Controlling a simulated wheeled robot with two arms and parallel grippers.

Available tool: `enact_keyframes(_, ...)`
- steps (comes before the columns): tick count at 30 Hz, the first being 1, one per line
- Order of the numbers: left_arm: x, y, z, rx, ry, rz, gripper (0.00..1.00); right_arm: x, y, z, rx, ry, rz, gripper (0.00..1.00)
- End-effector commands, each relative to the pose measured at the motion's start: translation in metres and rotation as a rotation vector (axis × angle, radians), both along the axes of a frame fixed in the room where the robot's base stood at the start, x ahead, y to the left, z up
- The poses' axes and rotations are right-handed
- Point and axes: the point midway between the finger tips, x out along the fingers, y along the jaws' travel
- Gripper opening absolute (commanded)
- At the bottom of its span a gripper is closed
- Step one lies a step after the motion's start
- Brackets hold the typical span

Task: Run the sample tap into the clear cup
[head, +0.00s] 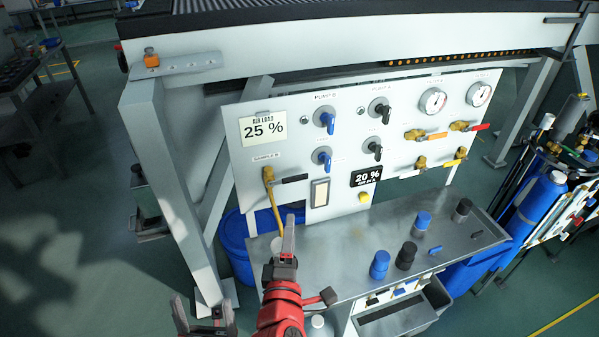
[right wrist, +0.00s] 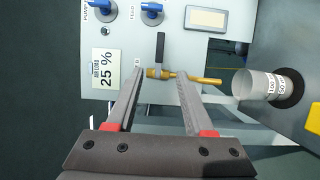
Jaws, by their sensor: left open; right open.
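The sample tap (head: 268,177) is a brass valve on the left of the white panel, with a thin spout (head: 276,212) running down. Its black lever (head: 291,179) points right, crosswise to the spout. In the right wrist view, which is turned sideways, the tap (right wrist: 157,74) lies just past my fingertips. The clear cup (right wrist: 258,86) stands on the metal bench below the spout, its mouth towards the spout end; my right gripper mostly hides it in the head view. My right gripper (right wrist: 155,82) is open and empty. My left gripper (head: 204,308) is open, low at the left.
The steel bench (head: 325,258) holds blue and black capped containers (head: 380,264) to the right. Blue and black pump knobs (head: 327,121), gauges (head: 432,101) and coloured valves sit on the panel. A white frame leg (head: 172,190) stands at the left. A blue drum (head: 236,245) is below.

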Motion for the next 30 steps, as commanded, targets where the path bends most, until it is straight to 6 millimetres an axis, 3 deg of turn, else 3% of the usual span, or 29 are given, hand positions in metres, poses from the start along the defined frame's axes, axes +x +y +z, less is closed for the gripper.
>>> enact_keyframes(5, 0.000, 0.000, 0.008, 0.000, 0.000, 0.000, 0.90, 0.016, -0.005, 0.001, -0.004, 0.007, -0.018, 0.53)
enact_keyframes(21, 0.000, 0.000, 0.044, 0.000, 0.000, 0.000, 0.90, 0.137, -0.014, 0.003, -0.002, 0.005, -0.013, 0.53)
enact_keyframes(30, 0.000, 0.000, 0.050, 0.000, 0.000, 0.000, 0.90, 0.170, -0.015, 0.001, -0.001, 0.002, -0.007, 0.53)
